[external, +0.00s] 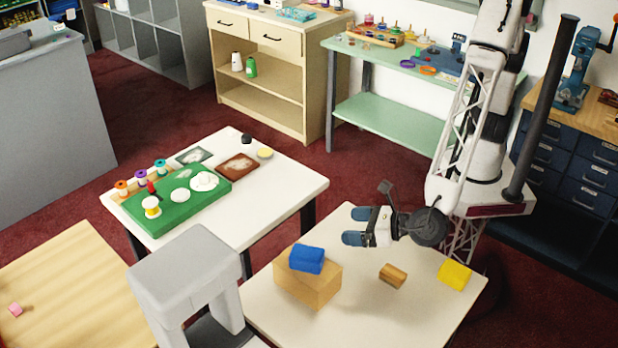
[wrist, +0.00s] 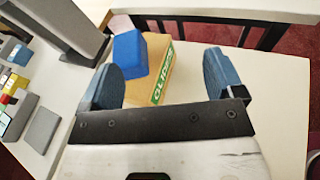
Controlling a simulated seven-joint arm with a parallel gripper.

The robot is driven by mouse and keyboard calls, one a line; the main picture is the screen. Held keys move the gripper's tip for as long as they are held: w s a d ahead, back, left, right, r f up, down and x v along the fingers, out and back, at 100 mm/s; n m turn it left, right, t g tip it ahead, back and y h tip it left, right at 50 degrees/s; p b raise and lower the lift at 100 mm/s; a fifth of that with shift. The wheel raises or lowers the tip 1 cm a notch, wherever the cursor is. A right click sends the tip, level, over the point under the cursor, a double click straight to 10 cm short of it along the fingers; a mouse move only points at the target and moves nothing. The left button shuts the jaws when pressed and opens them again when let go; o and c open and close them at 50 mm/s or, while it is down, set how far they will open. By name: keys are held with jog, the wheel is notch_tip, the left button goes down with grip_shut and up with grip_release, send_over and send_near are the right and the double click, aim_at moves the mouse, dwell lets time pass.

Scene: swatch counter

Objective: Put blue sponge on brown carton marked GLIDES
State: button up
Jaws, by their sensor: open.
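The blue sponge (external: 307,259) rests on top of the brown carton (external: 312,290), near one side of its upper face. In the wrist view the sponge (wrist: 130,55) covers the left part of the carton (wrist: 178,72), whose green label reads GLIDES. My gripper (external: 349,226) is open and empty, above the white table and up and to the right of the sponge in the external view. In the wrist view the carton and sponge appear between and beyond my two blue fingers (wrist: 163,72), apart from them as far as I can tell.
On the same white table (external: 375,320) lie a brown block (external: 393,275) and a yellow block (external: 454,275), right of the carton. A grey stand (external: 190,270) rises at the left. Another white table with a green board (external: 170,212) stands behind it.

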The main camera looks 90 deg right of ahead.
jog(key=w+d+r+m+g+h, duration=0.1)
jog(key=d+r+m+g, duration=0.25)
jog(key=d, duration=0.75)
jog(key=d+r+m+g+h, duration=0.2)
jog(key=d+r+m, duration=0.3)
jog(key=d, duration=0.6)
jog(key=s+d+r+m+g+y, duration=0.1)
jog(key=s+d+r+m+g, duration=0.15)
jog(key=d, duration=0.65)
jog(key=s+d+r+m+g, duration=0.15)
jog(key=s+d+m, duration=0.25)
jog(key=d, duration=0.5)
jog(key=s+d+r+m+g+y, duration=0.1)
jog(key=s+d+m+y, duration=0.2)
jog(key=s+d+m, duration=0.5)
jog(key=s+d+r+m+g+y, duration=0.1)
jog(key=s+d+m+y, duration=0.3)
jog(key=s, duration=1.3)
jog(key=shift+s+d+r+m, duration=0.4)
jog(key=shift+d+m, duration=1.6)
jog(key=shift+d, duration=1.05)
